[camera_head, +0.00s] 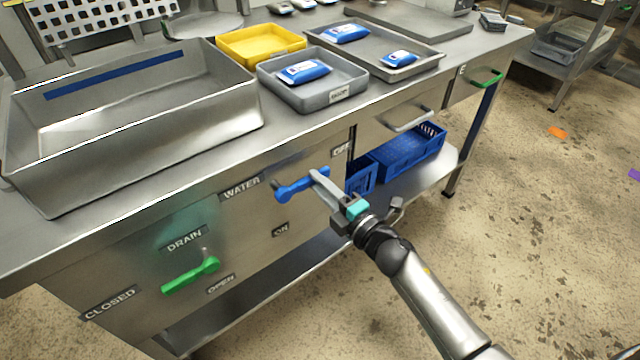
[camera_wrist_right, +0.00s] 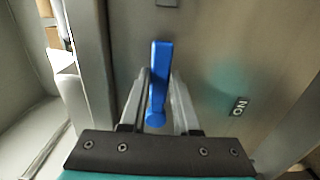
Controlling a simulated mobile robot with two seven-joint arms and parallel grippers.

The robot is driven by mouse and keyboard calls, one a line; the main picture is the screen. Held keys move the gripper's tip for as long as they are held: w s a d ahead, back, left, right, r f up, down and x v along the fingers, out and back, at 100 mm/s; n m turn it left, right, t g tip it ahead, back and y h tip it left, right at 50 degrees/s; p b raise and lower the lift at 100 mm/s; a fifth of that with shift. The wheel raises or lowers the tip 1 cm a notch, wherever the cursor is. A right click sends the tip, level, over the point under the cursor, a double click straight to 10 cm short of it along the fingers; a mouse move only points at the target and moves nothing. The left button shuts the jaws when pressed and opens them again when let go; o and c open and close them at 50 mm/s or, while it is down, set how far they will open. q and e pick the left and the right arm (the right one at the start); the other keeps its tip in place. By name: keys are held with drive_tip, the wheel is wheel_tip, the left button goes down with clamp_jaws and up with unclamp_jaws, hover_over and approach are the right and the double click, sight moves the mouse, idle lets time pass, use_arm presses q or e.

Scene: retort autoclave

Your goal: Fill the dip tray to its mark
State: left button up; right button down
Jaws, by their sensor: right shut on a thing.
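The dip tray (camera_head: 150,150) is the large steel basin at the left of the bench in the head view. A blue band (camera_head: 115,76) runs along its inner back wall; I see no clear water surface inside. The blue water lever (camera_head: 297,187) is on the bench front under the WATER label (camera_head: 241,188), slanting up to the right toward the OFF label (camera_head: 342,150). The ON label (camera_head: 281,230) is below it. My right gripper (camera_head: 320,180) is shut on the blue lever, which also stands between its fingers in the wrist view (camera_wrist_right: 158,80). My left gripper is out of view.
The green drain lever (camera_head: 188,277) points toward the CLOSED label (camera_head: 110,303). A yellow tray (camera_head: 260,43) and grey trays with blue packs stand on the bench right of the basin. A blue crate (camera_head: 408,153) sits on the lower shelf. The floor at right is mostly clear.

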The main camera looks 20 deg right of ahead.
drive_tip(key=shift+f, duration=0.1)
idle(0.6)
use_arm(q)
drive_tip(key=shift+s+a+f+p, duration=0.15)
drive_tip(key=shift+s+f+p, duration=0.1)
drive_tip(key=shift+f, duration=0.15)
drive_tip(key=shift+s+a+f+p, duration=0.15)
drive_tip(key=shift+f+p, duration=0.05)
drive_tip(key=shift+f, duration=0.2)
use_arm(e)
drive_tip(key=shift+s+a+f+m, duration=0.1)
drive_tip(key=shift+a+f+m, duration=0.2)
drive_tip(key=shift+f+m, duration=0.85)
drive_tip(key=shift+s+a+f+m, duration=0.15)
drive_tip(key=shift+a+f+m, duration=0.3)
drive_tip(key=shift+m, duration=1.35)
drive_tip(key=shift+s+a+f+m, duration=0.1)
drive_tip(key=shift+a+f+m, duration=0.1)
drive_tip(key=shift+f+m, duration=0.95)
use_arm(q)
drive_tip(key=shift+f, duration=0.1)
use_arm(e)
drive_tip(key=shift+r+m, duration=0.3)
drive_tip(key=shift+m, duration=0.1)
drive_tip(key=c, duration=0.8)
unclamp_jaws()
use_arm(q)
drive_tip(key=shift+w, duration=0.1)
use_arm(e)
drive_tip(key=shift+o, duration=0.8)
